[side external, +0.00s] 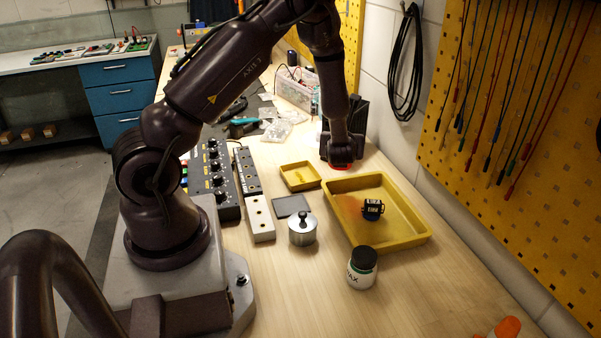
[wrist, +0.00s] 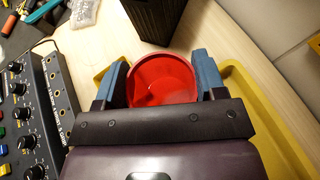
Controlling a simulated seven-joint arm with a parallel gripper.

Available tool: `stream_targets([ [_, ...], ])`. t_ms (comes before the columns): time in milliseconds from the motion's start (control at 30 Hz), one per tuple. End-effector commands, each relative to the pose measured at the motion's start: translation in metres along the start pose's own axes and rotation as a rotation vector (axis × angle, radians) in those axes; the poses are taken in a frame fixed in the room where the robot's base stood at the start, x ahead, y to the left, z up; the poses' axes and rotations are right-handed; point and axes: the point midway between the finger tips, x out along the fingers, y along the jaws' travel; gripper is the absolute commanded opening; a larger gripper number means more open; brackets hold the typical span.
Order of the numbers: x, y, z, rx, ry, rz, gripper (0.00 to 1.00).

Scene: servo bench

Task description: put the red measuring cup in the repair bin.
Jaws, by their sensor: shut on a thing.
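The red measuring cup (wrist: 163,80) sits between the two blue fingers of my gripper (wrist: 162,84) in the wrist view, its round opening facing the camera. My gripper (side external: 341,160) is shut on it. In the side view only a red sliver of the cup (side external: 340,167) shows below the gripper, near the far end of the large yellow bin (side external: 395,241). That bin holds a small dark-blue and black item (side external: 372,209) with white lettering. The bin's edge also shows at the right of the wrist view (wrist: 270,115). The cup's height above the table is hard to tell.
A black box (side external: 357,115) stands close behind my gripper. A small yellow tray (side external: 303,187) lies to its left. A metal lidded pot (side external: 302,231) and a white jar with a dark lid (side external: 361,270) stand nearer. A knobbed panel (side external: 213,178) is at left.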

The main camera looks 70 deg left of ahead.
Motion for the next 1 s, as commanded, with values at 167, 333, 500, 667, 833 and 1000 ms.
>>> stream_targets([
  [167,0.036,0.070,0.010,-0.087,-0.003,0.195,0.40],
  [333,0.048,0.107,0.013,-0.140,-0.010,0.302,0.40],
  [500,0.055,0.112,-0.002,-0.164,-0.015,0.340,0.40],
  [667,0.064,0.111,-0.022,-0.165,-0.018,0.339,0.40],
  [833,0.071,0.111,-0.040,-0.164,-0.017,0.338,0.40],
  [1000,0.079,0.110,-0.058,-0.166,-0.018,0.337,0.40],
])
